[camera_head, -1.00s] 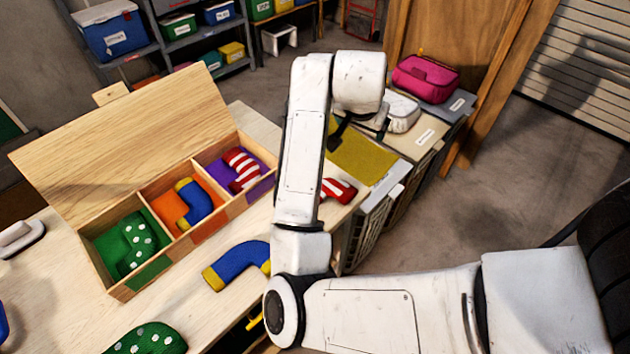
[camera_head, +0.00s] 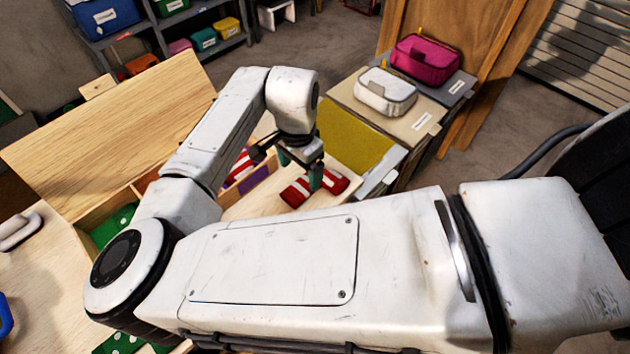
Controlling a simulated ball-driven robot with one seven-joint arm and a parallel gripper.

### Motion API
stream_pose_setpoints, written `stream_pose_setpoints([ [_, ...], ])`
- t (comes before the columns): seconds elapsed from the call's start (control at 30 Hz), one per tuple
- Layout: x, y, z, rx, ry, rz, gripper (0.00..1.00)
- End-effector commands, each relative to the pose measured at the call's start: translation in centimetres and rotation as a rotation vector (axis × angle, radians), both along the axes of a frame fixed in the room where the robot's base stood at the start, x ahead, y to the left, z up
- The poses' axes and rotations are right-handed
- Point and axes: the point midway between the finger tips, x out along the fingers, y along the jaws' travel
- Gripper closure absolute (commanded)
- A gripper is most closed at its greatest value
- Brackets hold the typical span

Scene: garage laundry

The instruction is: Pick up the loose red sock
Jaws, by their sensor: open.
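The loose red sock (camera_head: 333,180), red with white stripes, lies on the wooden table near its right end. My gripper (camera_head: 298,176) is open and low over the sock, with its fingers by the sock's middle. One finger hides part of the sock. I cannot tell whether the fingers touch it. Another red striped sock (camera_head: 243,165) lies in the purple compartment of the wooden box (camera_head: 255,181), partly hidden by my arm.
The box's raised lid (camera_head: 110,135) stands behind my arm. A green compartment (camera_head: 112,226) shows at left, and a green dotted sock (camera_head: 122,343) at the bottom. Past the table's right end are a yellow panel (camera_head: 348,142), a white pouch (camera_head: 385,92) and a pink pouch (camera_head: 425,58).

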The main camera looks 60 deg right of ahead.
Motion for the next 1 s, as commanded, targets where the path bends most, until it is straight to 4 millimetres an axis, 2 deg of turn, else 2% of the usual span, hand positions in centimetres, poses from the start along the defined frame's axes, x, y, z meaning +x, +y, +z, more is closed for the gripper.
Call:
stream_pose_setpoints([
  [0.27, -0.2, -0.2, -2.1, 0.001, 0.001, -0.001, 0.13],
  [0.5, -0.3, -0.4, -5.4, 0.0, 0.0, -0.001, 0.13],
  [0.8, -0.3, -0.4, -6.1, -0.001, -0.002, -0.001, 0.13],
  [1.0, -0.3, -0.4, -6.1, 0.0, -0.001, -0.001, 0.3],
])
